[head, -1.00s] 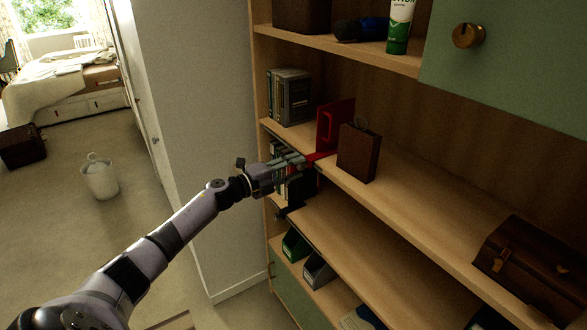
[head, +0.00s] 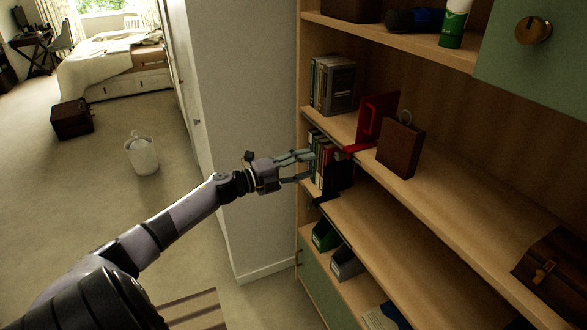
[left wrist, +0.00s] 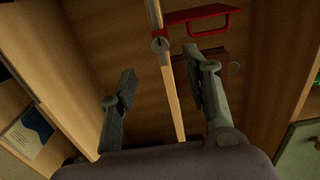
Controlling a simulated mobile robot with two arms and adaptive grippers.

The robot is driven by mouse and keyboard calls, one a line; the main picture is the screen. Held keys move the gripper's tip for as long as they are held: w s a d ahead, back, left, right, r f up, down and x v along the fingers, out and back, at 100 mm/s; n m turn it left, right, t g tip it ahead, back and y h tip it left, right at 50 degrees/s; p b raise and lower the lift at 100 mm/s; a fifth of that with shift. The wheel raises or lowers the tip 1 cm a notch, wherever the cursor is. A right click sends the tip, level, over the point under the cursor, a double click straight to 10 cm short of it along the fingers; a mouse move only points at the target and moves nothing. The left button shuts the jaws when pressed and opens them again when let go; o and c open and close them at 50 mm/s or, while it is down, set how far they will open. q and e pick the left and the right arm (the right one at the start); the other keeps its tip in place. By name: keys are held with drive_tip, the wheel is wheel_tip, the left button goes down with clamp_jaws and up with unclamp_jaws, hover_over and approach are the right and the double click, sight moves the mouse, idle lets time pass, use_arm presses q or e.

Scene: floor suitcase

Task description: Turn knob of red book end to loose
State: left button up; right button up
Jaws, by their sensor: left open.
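The red book end (head: 377,118) stands on the middle shelf, its red base reaching the shelf's front edge. In the left wrist view, its red frame (left wrist: 201,12) shows at the top, with a small round grey knob (left wrist: 160,45) at the shelf edge. In the head view, the knob (head: 340,156) is small and hard to make out. My left gripper (head: 309,167) is open and empty, just left of the knob and apart from it. In the left wrist view, the gripper's fingers (left wrist: 160,66) lie either side of the shelf board, the knob between and beyond them. My right gripper is out of view.
A brown box-like object with a ring (head: 400,148) stands right beside the book end. Grey books (head: 338,85) stand to the left on the same shelf, and more books (head: 322,160) stand below. A wall (head: 240,130) lies left of the bookcase. Open floor lies farther left.

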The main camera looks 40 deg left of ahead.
use_arm(q)
drive_tip(key=shift+v, duration=1.55)
drive_tip(key=s+a+f+n+g+y+b, duration=0.1)
drive_tip(key=s+f+n+y, duration=0.25)
drive_tip(key=f, duration=0.75)
drive_tip(key=s+a+f+n+g+y, duration=0.15)
drive_tip(key=f+n, duration=0.25)
drive_tip(key=f, duration=0.6)
drive_tip(key=s+f+n+g+y+b, duration=0.1)
drive_tip(key=s+f+n+y, duration=0.25)
drive_tip(key=f, duration=0.75)
drive_tip(key=s+d+f+n+g+b, duration=0.1)
drive_tip(key=s+d+f+n+g, duration=0.2)
drive_tip(key=s+f, duration=0.55)
drive_tip(key=s+d+f+n+g, duration=0.2)
drive_tip(key=s+d+f, duration=0.3)
drive_tip(key=f, duration=0.6)
drive_tip(key=s+d+f+n+g, duration=0.1)
drive_tip(key=s+d+f+g, duration=0.1)
drive_tip(key=s+d+f, duration=0.3)
drive_tip(key=s+d+f+n+g+h+b, duration=0.1)
drive_tip(key=s+d+f+g, duration=0.1)
drive_tip(key=s+d+f, duration=0.2)
drive_tip(key=s+d+f+n+g, duration=0.2)
drive_tip(key=s+d+f, duration=0.3)
drive_tip(key=s+d, duration=0.5)
drive_tip(key=s+g, duration=0.1)
drive_tip(key=s, duration=0.6)
drive_tip(key=shift+s+f+b, duration=0.3)
drive_tip(key=shift+s+f, duration=0.05)
